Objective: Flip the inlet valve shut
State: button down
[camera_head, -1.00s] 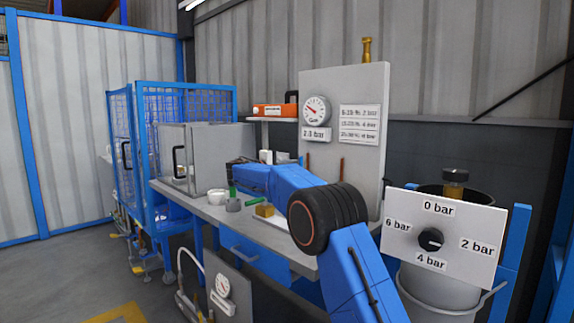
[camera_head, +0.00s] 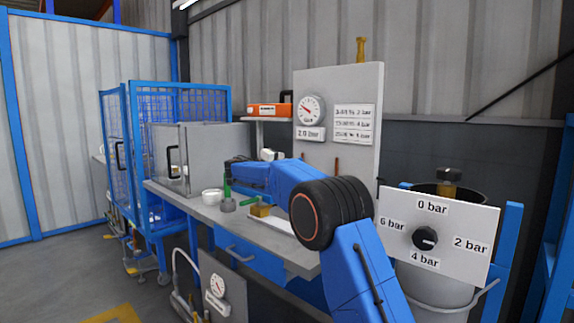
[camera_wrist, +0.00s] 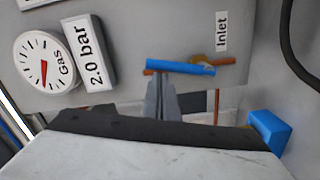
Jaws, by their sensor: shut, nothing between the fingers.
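The inlet valve's blue lever (camera_wrist: 180,66) shows in the wrist view, below the "Inlet" label (camera_wrist: 221,30) on a grey panel. It lies roughly along the line of a copper pipe, with a brass body (camera_wrist: 208,59) at its right end. My gripper (camera_wrist: 160,82) is shut, with its grey fingertips at the lever's near side; I cannot tell if they touch. A round gas gauge (camera_wrist: 43,60) and a "2.0 bar" readout (camera_wrist: 90,52) are at the left. In the head view my arm hides the valve, while the grey panel (camera_head: 340,85) shows.
The bench (camera_head: 205,208) holds a white bowl (camera_head: 212,195), a green-handled item and a small yellow block (camera_head: 261,210). A board with a black dial (camera_head: 425,238) stands at the right, before a bin. A black cable (camera_wrist: 290,45) curves at the wrist view's right.

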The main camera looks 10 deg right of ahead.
jog(key=s+d+f+m+y, duration=0.1)
jog(key=s+d+f+m, duration=0.3)
jog(key=m, duration=0.9)
jog(key=shift+s+d+f+t, duration=0.3)
jog(key=shift+s+f, duration=0.6)
jog(key=shift+s, duration=0.25)
jog(key=shift+f, duration=0.1)
jog(key=s+a+r, duration=0.4)
jog(key=s+a, duration=0.2)
jog(key=a, duration=0.2)
jog(key=shift+s+a+r, duration=0.2)
jog(key=shift+a+r, duration=0.15)
